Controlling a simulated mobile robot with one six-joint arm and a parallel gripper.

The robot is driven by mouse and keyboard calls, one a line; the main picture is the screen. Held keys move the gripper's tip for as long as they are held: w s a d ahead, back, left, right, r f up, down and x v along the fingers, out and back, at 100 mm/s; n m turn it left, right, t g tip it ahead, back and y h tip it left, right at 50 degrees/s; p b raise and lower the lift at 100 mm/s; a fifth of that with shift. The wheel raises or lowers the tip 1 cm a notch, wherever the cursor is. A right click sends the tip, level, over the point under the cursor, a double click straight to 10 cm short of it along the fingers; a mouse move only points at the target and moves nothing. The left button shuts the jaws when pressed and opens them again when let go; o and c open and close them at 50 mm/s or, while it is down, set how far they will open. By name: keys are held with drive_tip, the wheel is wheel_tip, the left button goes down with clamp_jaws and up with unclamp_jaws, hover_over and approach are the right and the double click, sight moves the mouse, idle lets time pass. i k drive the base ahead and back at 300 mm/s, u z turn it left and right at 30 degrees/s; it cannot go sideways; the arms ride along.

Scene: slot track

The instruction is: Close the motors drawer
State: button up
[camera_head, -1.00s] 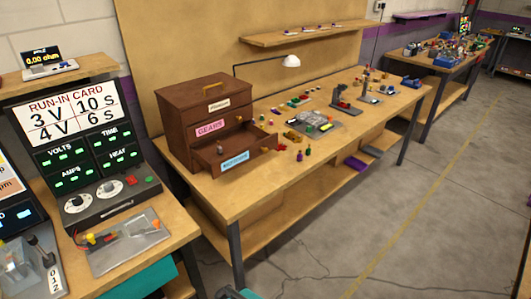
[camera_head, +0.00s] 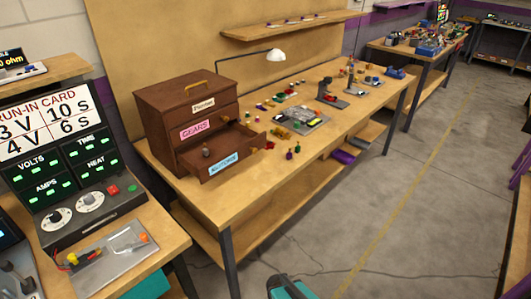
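The motors drawer (camera_head: 235,158) is the bottom drawer of a brown wooden chest (camera_head: 162,120) on the long workbench. It is pulled out toward the front, with a blue label on its face that looks like MOTORS. A small greyish item (camera_head: 206,152) shows inside it. The drawer with the pink GEARS label (camera_head: 194,130) just above is shut, as is the top one with a pale label. My gripper is not clearly in view.
Small coloured parts and a grey tray (camera_head: 308,122) lie on the workbench (camera_head: 250,190) right of the chest. A test bench with dials (camera_head: 75,210) stands at the left. A teal and dark object (camera_head: 290,289) shows at the bottom edge. The grey floor to the right is mostly clear.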

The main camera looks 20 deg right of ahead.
sight(228, 144)
drive_tip(key=u, duration=0.35)
drive_tip(key=k, duration=0.15)
drive_tip(key=z, duration=1.2)
drive_tip(key=k, duration=1.4)
drive_tip(key=u, duration=0.9)
drive_tip(key=i, duration=1.6)
drive_tip(key=z, duration=0.35)
